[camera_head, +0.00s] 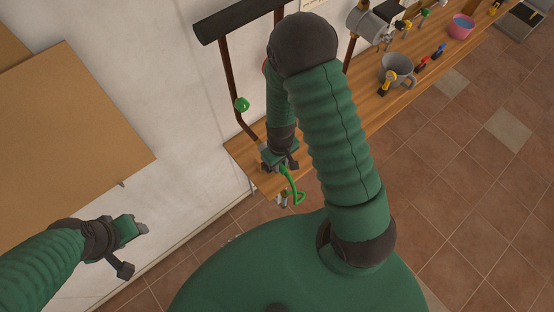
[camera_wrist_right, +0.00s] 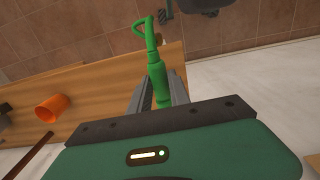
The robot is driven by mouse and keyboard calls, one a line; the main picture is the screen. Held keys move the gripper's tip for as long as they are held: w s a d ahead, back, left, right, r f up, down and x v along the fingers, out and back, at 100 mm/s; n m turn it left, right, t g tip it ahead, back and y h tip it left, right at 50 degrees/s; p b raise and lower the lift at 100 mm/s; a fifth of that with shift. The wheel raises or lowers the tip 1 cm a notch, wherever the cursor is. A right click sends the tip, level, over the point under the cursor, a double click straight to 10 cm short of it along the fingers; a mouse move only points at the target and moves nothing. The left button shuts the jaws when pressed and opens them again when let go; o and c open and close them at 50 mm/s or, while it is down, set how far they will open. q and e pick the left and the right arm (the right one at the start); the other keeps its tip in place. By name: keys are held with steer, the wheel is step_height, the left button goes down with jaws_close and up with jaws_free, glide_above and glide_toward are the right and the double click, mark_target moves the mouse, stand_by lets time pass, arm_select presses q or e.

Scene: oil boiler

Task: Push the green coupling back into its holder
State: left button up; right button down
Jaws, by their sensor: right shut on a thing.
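My right gripper (camera_head: 284,164) is at the near left end of the wooden shelf. It is shut on the green coupling (camera_head: 285,174), a slim green piece with a looped green tube at its far end. In the right wrist view the coupling (camera_wrist_right: 158,82) lies between the two grey fingers (camera_wrist_right: 158,98), and its loop extends past the shelf edge. A small metal fitting (camera_head: 282,201) shows beside the loop in the head view; I cannot tell whether it is the holder. My left gripper (camera_head: 134,249) is open and empty, in front of the wall at lower left.
A green knob (camera_head: 242,104) is by a brown pipe on the wall. The shelf (camera_head: 374,113) carries a grey mug (camera_head: 396,71), a pink bowl (camera_head: 460,26) and small valves. An orange cup (camera_wrist_right: 52,107) shows in the wrist view.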

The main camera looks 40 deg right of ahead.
mark_target(286, 172)
steer(key=shift+s+d, duration=0.2)
steer(key=shift+s, duration=1.3)
steer(key=shift+s+f+b, duration=0.1)
steer(key=shift+f+b, duration=0.35)
steer(key=s+f+b, duration=0.2)
steer(key=f+b, duration=0.3)
steer(key=f, duration=0.1)
steer(key=s+f+b, duration=0.2)
steer(key=f+b, duration=0.4)
steer(key=f, duration=0.1)
steer(key=shift+s+d, duration=0.2)
steer(key=shift+s, duration=0.1)
steer(key=shift+r, duration=0.1)
steer(key=shift+w+a+p, duration=0.2)
steer(key=shift+w+p, duration=0.15)
steer(key=shift+w, duration=2.05)
